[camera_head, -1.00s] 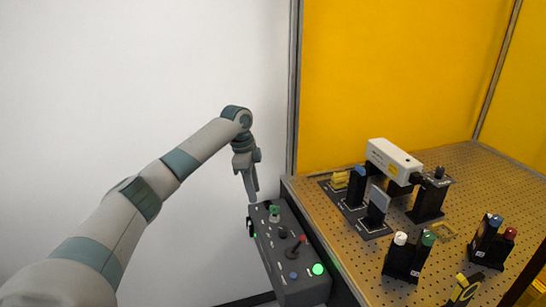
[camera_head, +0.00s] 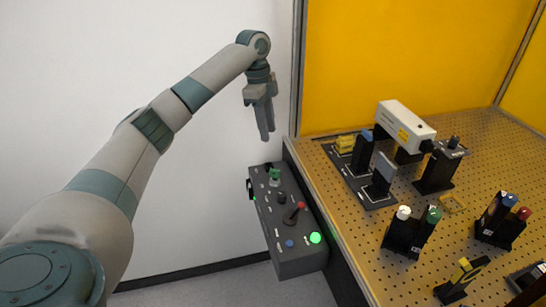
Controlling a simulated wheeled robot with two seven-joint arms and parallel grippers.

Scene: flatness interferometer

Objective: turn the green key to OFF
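The green key (camera_head: 274,176) stands at the far end of a dark grey control box (camera_head: 285,262) mounted beside the table, low in the middle of the head view. Its labels are too small to read, so its setting cannot be told. My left gripper (camera_head: 267,138) points down above the key, with a visible gap between its fingertips and the key. Its fingers are seen nearly edge-on and look close together, so their opening is unclear. Nothing shows between them. My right gripper is not in view.
The box also carries a black knob (camera_head: 282,197), a red-tipped lever (camera_head: 294,213), a blue button (camera_head: 289,243) and a lit green button (camera_head: 315,238). A perforated table (camera_head: 350,246) with optical mounts and a white laser unit (camera_head: 406,124) stands right. A white wall (camera_head: 130,50) is behind.

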